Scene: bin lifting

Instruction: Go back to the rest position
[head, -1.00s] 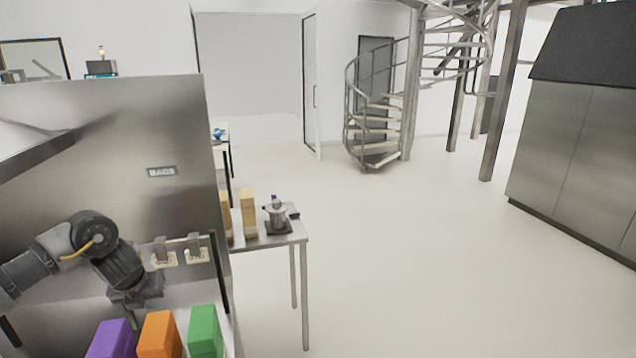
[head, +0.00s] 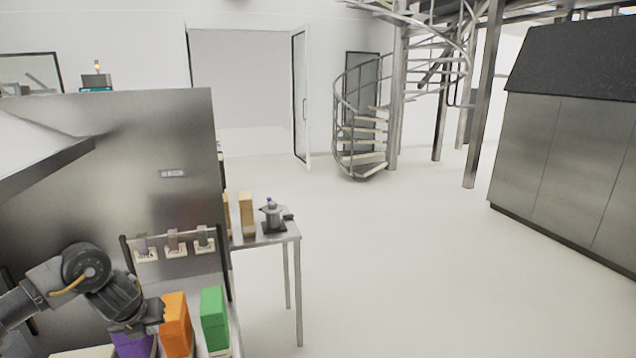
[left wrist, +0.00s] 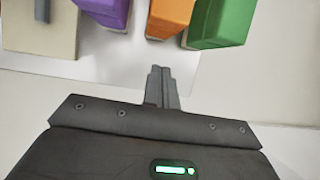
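My left gripper (head: 155,312) is at the lower left of the head view, in front of the purple box and close to the orange one. In the left wrist view its two fingers (left wrist: 161,88) are together, with nothing visible between them. The purple box (head: 132,342), orange box (head: 176,325) and green box (head: 214,320) stand in a row on a light surface. They also show at the top of the left wrist view, beyond the fingertips and apart from them. My right gripper is out of view.
A steel panel (head: 120,170) with several hooks (head: 174,240) stands behind the boxes. A beige object (left wrist: 40,40) lies left of the purple box. Open floor stretches to the grey cabinet (head: 570,160) and spiral stairs (head: 365,130).

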